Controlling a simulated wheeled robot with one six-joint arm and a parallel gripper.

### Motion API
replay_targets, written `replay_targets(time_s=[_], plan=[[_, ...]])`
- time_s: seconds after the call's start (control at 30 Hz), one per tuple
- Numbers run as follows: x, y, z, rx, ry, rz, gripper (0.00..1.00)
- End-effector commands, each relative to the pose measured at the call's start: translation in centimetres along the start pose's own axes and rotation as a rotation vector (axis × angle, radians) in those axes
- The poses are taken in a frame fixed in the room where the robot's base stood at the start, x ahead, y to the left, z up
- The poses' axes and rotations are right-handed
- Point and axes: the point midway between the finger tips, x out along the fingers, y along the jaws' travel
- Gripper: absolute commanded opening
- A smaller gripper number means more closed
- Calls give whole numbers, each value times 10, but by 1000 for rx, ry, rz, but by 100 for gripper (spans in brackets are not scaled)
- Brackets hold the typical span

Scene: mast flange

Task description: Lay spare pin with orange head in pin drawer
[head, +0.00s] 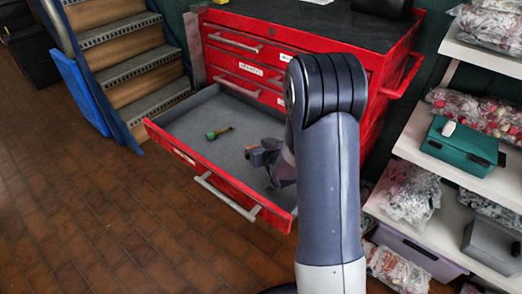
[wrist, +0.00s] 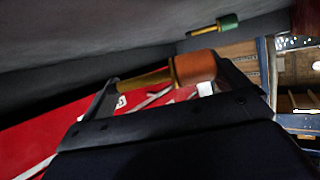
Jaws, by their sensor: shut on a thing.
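The spare pin, with an orange head (wrist: 195,67) and a brass shaft, lies across between the two fingers of my gripper (wrist: 168,82) in the wrist view. The gripper is shut on it. In the head view my gripper (head: 262,153) is over or inside the right part of the open drawer (head: 168,121), partly hidden by my arm; a small orange patch shows at its tip. I cannot tell the pin's height above the grey drawer floor. A pin with a green head (head: 215,133) lies on the drawer floor to the left; it also shows in the wrist view (wrist: 222,24).
The drawer belongs to a red tool cabinet (head: 272,55) with shut, labelled drawers above. Its red front edge and side walls stand around the floor. Steps (head: 125,50) are at left, shelves with bags and boxes (head: 460,150) at right. Drawer floor around the green-headed pin is clear.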

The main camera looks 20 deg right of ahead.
Motion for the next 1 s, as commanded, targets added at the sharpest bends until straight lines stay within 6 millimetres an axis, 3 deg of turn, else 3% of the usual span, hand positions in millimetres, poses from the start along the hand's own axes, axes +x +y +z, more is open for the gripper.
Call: replay_targets(time_s=[0.1, 0.97, 1.0], plan=[[6, 0, 16, -1, -1, 0, 70], [11, 0, 27, -1, -1, 0, 70], [11, 0, 27, -1, -2, 0, 95]])
